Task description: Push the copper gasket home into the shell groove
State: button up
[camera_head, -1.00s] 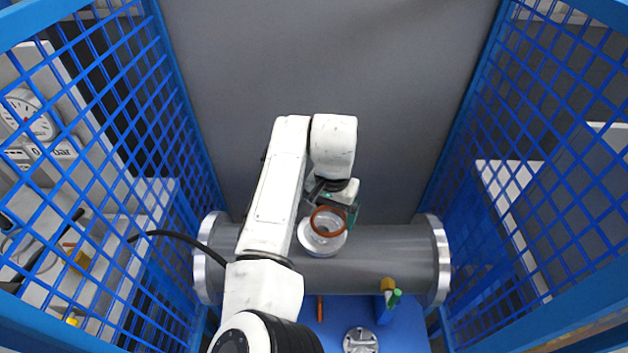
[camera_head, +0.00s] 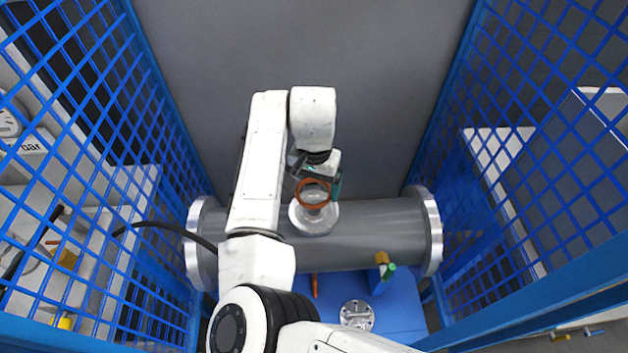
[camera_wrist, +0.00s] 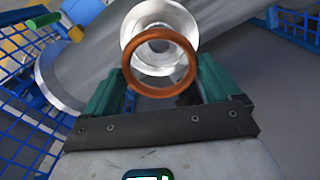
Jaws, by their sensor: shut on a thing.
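The copper gasket (camera_head: 313,194) is an orange-brown ring held at the tip of my gripper (camera_head: 318,178). In the wrist view the gasket (camera_wrist: 159,62) sits between the two green fingers of my gripper (camera_wrist: 158,88), which is shut on it. The shell is a grey horizontal cylinder (camera_head: 370,232) with a silver flanged nozzle (camera_head: 318,222) on its top. The gasket is in front of the nozzle in both views and appears apart from it; the exact gap cannot be told. The groove cannot be made out.
Blue mesh fences (camera_head: 95,190) stand on both sides. A blue surface (camera_head: 400,318) in front of the shell carries a round metal flange (camera_head: 357,314), an orange rod (camera_head: 314,286) and a holder with yellow and green items (camera_head: 384,266). A black cable (camera_head: 160,225) runs at the left.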

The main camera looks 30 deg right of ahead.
jog(key=shift+f+b, duration=1)
jog(key=shift+f, duration=1.3)
jog(key=shift+p, duration=0.85)
jog(key=shift+f+b, duration=0.65)
jog(key=shift+f, duration=0.55)
jog(key=o, duration=0.9)
jog(key=shift+o, duration=0.2)
notch_tip(320, 180, up, 11)
jog(key=b, duration=0.1)
jog(key=shift+f, duration=0.15)
